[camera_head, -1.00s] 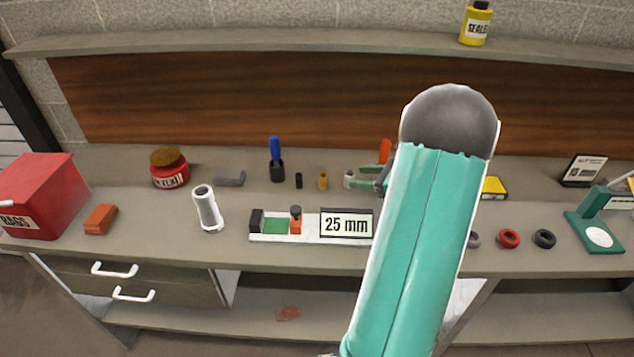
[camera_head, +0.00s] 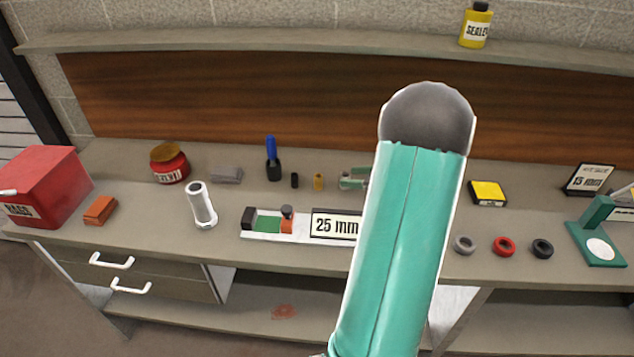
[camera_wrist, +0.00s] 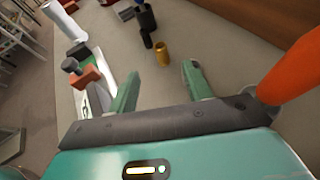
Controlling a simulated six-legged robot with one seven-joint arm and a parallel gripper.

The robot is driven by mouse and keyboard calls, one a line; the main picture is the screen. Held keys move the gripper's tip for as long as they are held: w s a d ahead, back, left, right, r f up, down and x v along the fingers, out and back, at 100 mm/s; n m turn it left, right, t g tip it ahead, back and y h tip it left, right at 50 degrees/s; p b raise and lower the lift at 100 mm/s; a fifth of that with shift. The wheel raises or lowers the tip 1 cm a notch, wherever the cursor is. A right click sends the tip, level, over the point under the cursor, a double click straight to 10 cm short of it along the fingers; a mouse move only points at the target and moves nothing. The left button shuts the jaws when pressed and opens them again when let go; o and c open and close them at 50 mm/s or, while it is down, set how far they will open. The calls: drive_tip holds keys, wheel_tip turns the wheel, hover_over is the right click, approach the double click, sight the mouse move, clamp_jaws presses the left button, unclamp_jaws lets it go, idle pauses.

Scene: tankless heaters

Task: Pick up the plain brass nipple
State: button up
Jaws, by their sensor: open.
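The plain brass nipple (camera_head: 318,181) is a small gold cylinder standing upright on the bench, just right of a small black cylinder (camera_head: 294,180). In the wrist view the brass nipple (camera_wrist: 162,53) stands ahead of my gripper (camera_wrist: 160,80), roughly in line with the gap between its two green fingers. The fingers are apart with nothing between them. In the head view my arm covers part of the bench, and only a bit of my gripper (camera_head: 354,178) shows to the right of the nipple.
The black cylinder (camera_wrist: 146,38) stands close beside the nipple. A blue-handled black tool (camera_head: 273,160) stands behind them. The 25 mm sign and gauge (camera_head: 336,226) lie in front. An orange object (camera_wrist: 291,72) is close at the right of the wrist view. Bench between nipple and fingers is clear.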

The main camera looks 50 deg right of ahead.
sight(320, 176)
drive_tip(key=x, duration=1.1)
drive_tip(key=shift+a+f, duration=0.1)
drive_tip(key=shift+f, duration=0.15)
drive_tip(key=shift+c, duration=0.4)
clamp_jaws()
